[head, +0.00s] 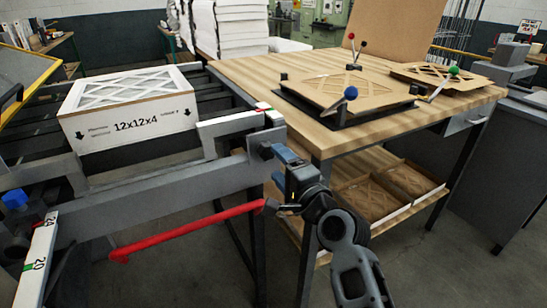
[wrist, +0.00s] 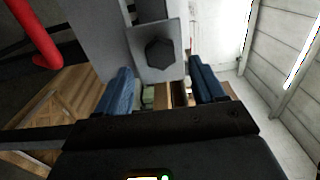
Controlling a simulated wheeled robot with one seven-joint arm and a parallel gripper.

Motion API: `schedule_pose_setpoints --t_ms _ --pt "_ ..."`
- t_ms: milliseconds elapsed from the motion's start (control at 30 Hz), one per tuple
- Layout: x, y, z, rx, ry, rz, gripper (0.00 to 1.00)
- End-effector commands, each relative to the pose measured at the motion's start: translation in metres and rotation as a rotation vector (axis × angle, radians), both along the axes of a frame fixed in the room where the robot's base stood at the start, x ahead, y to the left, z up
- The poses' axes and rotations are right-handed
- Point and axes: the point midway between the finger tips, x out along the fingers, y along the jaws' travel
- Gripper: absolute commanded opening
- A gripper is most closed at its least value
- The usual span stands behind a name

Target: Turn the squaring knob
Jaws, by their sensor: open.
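A black hexagonal knob (wrist: 160,53) sits on a light grey plate (wrist: 140,73) in the wrist view. In the head view it shows small and dark (head: 266,151) at the right end of the grey rail. My gripper (wrist: 161,68) has two blue fingers, open, with the knob ahead of and between their tips; I see no contact. In the head view my gripper (head: 284,154) is just right of the rail end and partly hides that area. A white boxed filter (head: 130,112) marked 12x12x4 rests on the machine (head: 120,200).
A red bar (head: 190,232) runs below the rail, and also shows in the wrist view (wrist: 35,35). A blue knob (head: 15,199) is at far left. A wooden table (head: 300,100) with clamps and brown filter frames stands right, close behind my gripper.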

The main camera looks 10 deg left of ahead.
Motion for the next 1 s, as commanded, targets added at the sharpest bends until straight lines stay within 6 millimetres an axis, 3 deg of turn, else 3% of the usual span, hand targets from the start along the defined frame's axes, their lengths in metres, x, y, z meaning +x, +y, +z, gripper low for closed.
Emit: schedule_pose_setpoints --t_ms 200,667,833,1000 --pt "-0.02 -0.014 0.0 0.001 0.001 0.0 0.69" --pt "-0.027 -0.021 -0.006 -0.012 0.0 -0.009 0.69" --pt "-0.058 -0.054 -0.046 -0.119 -0.015 -0.072 0.69" --pt "-0.116 -0.106 -0.095 -0.304 -0.047 -0.162 0.69"
